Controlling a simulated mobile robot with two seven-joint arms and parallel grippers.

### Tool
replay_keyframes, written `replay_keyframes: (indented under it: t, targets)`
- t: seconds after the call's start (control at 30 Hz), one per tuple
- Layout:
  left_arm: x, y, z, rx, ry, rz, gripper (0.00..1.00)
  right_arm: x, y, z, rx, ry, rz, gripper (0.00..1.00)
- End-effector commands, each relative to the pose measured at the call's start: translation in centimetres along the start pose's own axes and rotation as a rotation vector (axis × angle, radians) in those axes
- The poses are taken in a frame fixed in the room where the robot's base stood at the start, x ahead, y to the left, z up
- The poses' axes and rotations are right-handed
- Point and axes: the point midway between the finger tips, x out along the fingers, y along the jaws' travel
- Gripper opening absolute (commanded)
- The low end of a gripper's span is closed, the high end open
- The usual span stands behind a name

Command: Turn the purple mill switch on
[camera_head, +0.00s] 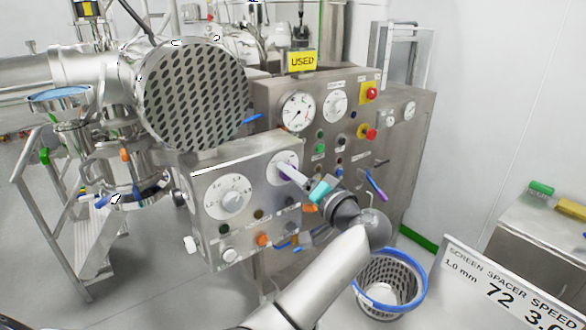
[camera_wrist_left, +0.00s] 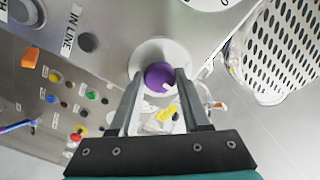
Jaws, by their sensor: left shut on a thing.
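The purple mill switch (camera_wrist_left: 158,74) is a round purple knob on a white round plate, seen from close up in the left wrist view. In the head view its white dial plate (camera_head: 274,163) is on the right part of the front control box, with the knob mostly hidden by the fingers. My left gripper (camera_head: 293,174) reaches the knob from the lower right. In the left wrist view the fingers (camera_wrist_left: 160,80) lie on either side of the knob and are shut on it. A small white mark shows on the knob's edge. My right gripper is not in view.
The control box (camera_head: 250,190) also carries a larger white dial (camera_head: 229,197) and several coloured buttons. A taller panel (camera_head: 275,95) with gauges and red buttons stands behind. A perforated drum (camera_head: 192,92) is at upper left. A blue-rimmed basket (camera_head: 418,290) is at lower right.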

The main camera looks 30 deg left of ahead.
Motion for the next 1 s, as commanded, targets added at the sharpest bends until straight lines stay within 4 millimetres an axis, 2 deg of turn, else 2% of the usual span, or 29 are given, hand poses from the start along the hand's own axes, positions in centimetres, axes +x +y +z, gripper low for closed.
replay_keyframes:
  t: [0.03, 0.5, 0.73, 1.0]
  targets:
    - [0.0, -0.1, -0.1, 0.047, -0.001, 0.002, 0.0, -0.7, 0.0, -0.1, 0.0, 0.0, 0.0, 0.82]
    - [0.0, -0.1, -0.1, 0.461, 0.0, 0.002, 0.0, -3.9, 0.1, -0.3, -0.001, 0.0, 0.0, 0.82]
    - [0.0, -0.1, -0.1, 0.595, -0.001, 0.002, 0.0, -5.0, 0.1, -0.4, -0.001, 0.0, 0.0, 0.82]
    - [0.0, 0.0, 0.0, 0.672, 0.0, 0.001, 0.0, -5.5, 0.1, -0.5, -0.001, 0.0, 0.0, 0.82]
